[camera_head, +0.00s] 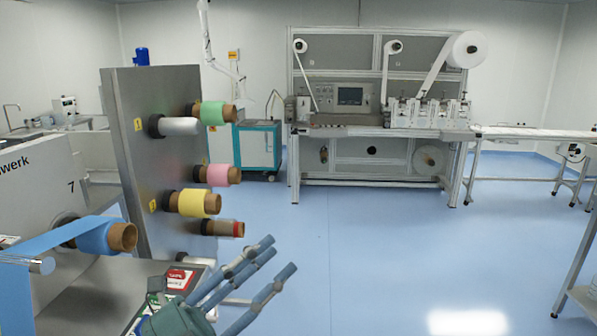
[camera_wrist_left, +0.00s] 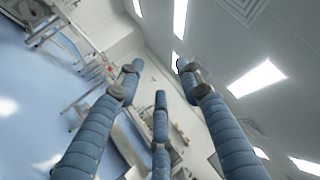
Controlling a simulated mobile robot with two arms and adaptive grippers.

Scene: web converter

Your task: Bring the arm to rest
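My left gripper (camera_head: 278,256) is in the lower middle of the head view, raised in front of the machine at the left. Its three blue-grey fingers are stretched out and point up and to the right. The left wrist view shows the same fingers (camera_wrist_left: 160,78) spread apart with nothing between them, against the tilted room and ceiling. The gripper appears to touch nothing. My right gripper is in neither view.
A steel panel (camera_head: 150,222) at the left carries several rolls, among them a yellow roll (camera_head: 194,203). A blue roll (camera_head: 92,237) is nearer. A large converting machine (camera_head: 380,156) stands at the back. The blue floor (camera_head: 400,250) at centre right is clear. A shelf edge (camera_head: 582,297) shows far right.

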